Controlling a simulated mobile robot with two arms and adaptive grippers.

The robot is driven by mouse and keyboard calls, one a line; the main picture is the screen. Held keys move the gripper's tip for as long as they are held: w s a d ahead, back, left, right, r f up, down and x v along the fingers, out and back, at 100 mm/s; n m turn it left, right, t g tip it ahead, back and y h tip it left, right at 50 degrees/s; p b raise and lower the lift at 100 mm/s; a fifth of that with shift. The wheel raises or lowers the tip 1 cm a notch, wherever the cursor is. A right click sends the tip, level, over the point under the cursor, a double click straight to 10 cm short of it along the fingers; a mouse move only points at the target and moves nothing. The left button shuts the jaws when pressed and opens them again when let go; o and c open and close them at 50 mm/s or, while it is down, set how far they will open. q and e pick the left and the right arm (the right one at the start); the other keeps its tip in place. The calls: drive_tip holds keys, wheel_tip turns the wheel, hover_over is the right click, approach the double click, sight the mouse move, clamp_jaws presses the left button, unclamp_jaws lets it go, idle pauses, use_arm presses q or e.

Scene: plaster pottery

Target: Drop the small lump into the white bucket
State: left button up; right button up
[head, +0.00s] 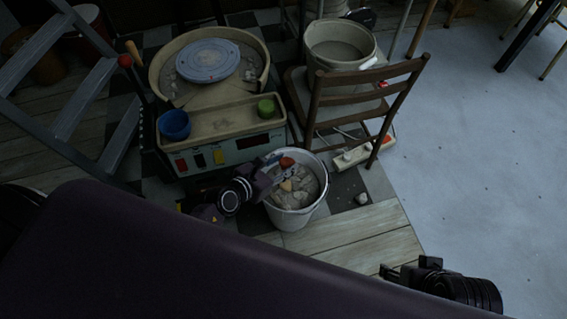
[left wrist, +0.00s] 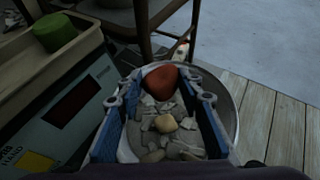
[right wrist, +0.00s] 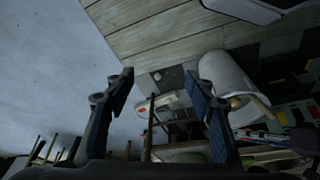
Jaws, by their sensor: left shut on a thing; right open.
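The white bucket (head: 295,216) stands on the floor in front of the pottery wheel, with pale broken pieces and a tan lump (left wrist: 165,123) inside. My left gripper (left wrist: 160,84) is shut on a small reddish-brown lump (left wrist: 160,76), held between its fingertips. In the head view the lump (head: 286,162) shows above the bucket's opening, near its back rim. My right gripper (right wrist: 160,88) is open and empty. In the head view it is at the lower right, apart from the bucket. The bucket also shows in the right wrist view (right wrist: 228,72).
The wheel (head: 208,60) with a blue bowl (head: 174,124) and a green block (head: 266,108) stands behind the bucket. A wooden chair (head: 361,84) bears a large tub (head: 340,45). A power strip (head: 355,155) and a grey lump (head: 362,198) lie right of the bucket. The floor at right is open.

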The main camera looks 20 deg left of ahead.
use_arm(q)
drive_tip(key=shift+f+b, duration=0.9)
use_arm(e)
drive_tip(key=shift+w+a+f+t, duration=0.15)
drive_tip(key=shift+w+t, duration=0.1)
drive_tip(key=shift+w, duration=0.35)
drive_tip(key=shift+w+a+f+t, duration=0.2)
drive_tip(key=shift+w+t, duration=0.1)
drive_tip(key=shift+w, duration=0.35)
drive_tip(key=shift+w+a+f+t, duration=0.15)
drive_tip(key=shift+w+t, duration=0.1)
drive_tip(key=shift+w, duration=0.35)
use_arm(q)
drive_tip(key=o, duration=1.3)
drive_tip(key=shift+f, duration=0.1)
drive_tip(key=v, duration=1.2)
